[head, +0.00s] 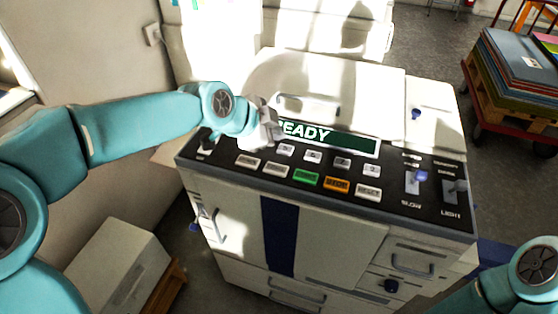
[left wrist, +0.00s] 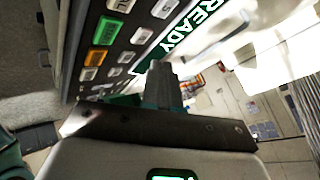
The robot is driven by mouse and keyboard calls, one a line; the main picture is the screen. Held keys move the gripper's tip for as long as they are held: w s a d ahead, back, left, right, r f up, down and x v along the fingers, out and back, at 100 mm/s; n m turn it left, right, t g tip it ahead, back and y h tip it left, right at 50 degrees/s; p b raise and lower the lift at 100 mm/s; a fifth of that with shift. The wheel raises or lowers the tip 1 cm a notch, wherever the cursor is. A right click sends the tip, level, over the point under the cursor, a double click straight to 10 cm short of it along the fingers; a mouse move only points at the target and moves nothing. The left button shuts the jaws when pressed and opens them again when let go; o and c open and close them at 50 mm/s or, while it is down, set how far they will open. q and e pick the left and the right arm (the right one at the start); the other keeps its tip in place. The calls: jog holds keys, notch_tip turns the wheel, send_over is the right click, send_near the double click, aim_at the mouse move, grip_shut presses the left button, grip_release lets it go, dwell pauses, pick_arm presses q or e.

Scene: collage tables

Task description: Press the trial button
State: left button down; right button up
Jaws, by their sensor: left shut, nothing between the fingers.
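The machine's sloping black control panel (head: 225,150) carries small white buttons, a green button (head: 306,178) and an orange button (head: 337,185). A pale button (head: 368,192) sits right of the orange one, and two pale buttons, one of them here (head: 248,161), sit left of the green one. My left gripper (head: 270,132) is shut and empty, over the panel's back left and covering the display's left end. In the left wrist view its fingers (left wrist: 160,82) point toward the display; contact is unclear.
The green display (head: 345,141) reads "EADY" where visible. Levers (head: 413,182) stand at the panel's right. A raised handle (head: 308,104) is behind the display.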

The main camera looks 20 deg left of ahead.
pick_arm(q)
jog(key=b, duration=0.7)
send_over(274, 171)
notch_tip(274, 171, down, 7)
jog(key=shift+f, duration=0.45)
dwell(1.9)
jog(key=shift+f+b, duration=0.4)
jog(key=shift+b, duration=0.2)
jog(key=shift+f+b, duration=0.4)
jog(key=shift+b, duration=0.15)
dwell(0.3)
jog(key=shift+r, duration=0.1)
jog(key=shift+r+p, duration=0.5)
jog(key=shift+r, duration=0.25)
